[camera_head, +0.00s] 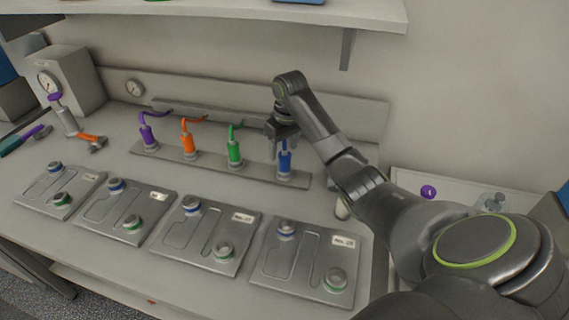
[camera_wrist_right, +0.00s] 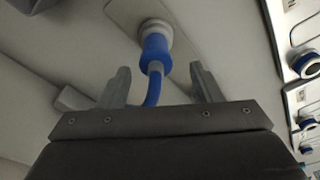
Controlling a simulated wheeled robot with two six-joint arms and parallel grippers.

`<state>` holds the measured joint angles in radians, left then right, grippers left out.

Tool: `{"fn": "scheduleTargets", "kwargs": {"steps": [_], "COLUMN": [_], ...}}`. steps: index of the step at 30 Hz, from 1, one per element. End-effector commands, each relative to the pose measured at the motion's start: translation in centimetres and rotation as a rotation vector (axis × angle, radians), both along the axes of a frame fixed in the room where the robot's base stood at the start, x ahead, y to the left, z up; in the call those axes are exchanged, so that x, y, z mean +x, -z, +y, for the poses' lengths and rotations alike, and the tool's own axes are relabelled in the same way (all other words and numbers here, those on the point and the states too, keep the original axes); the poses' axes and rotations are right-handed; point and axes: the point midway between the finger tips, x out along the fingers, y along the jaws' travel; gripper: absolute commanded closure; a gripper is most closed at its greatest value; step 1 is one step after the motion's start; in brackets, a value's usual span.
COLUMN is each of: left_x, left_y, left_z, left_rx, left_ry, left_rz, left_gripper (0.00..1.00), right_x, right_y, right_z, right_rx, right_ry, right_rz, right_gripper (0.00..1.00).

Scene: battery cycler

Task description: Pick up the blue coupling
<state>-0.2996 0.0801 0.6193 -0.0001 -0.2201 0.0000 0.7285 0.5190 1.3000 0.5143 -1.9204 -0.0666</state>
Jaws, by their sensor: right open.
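The blue coupling (camera_head: 284,161) stands upright on the grey holder strip at its right end, to the right of the green one. My right gripper (camera_head: 283,137) is just above it, reaching in from the right. In the right wrist view, the blue coupling (camera_wrist_right: 155,47) with its blue hose shows beyond and between the two open fingers of my right gripper (camera_wrist_right: 163,82). The fingers are apart, with nothing clamped between them. In the head view the gripper hides the coupling's top and hose. My left gripper is not in view.
Purple (camera_head: 147,134), orange (camera_head: 188,142) and green (camera_head: 235,150) couplings stand in the same strip (camera_head: 210,166) to the left. Several grey plates with ports, such as the rightmost plate (camera_head: 291,268), lie in front. A shelf (camera_head: 230,14) overhangs the back.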

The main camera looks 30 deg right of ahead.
Motion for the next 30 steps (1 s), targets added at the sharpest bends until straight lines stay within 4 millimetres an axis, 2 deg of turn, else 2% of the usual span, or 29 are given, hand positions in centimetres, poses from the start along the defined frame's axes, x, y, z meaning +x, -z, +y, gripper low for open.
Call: {"fn": "scheduleTargets", "kwargs": {"steps": [5, 10, 15, 23, 30], "left_x": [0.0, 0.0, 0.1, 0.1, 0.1], "left_y": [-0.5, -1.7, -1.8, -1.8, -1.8], "left_z": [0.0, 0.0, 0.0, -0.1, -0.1], "left_rx": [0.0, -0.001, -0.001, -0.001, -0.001], "left_ry": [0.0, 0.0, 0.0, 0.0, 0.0], "left_rz": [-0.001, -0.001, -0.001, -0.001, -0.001], "left_gripper": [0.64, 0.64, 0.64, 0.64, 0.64], "right_x": [0.0, 0.1, 0.4, 0.4, 0.4], "right_y": [1.0, 3.5, 5.5, 5.8, 5.8], "right_z": [-0.1, -0.4, -0.4, -0.4, -0.4], "right_rx": [-0.001, 0.001, 0.0, -0.002, -0.002], "right_ry": [0.001, 0.001, 0.0, -0.001, 0.0], "right_rz": [0.003, 0.005, 0.001, 0.0, 0.0], "right_gripper": [0.41, 0.41, 0.41, 0.41, 0.71]}}
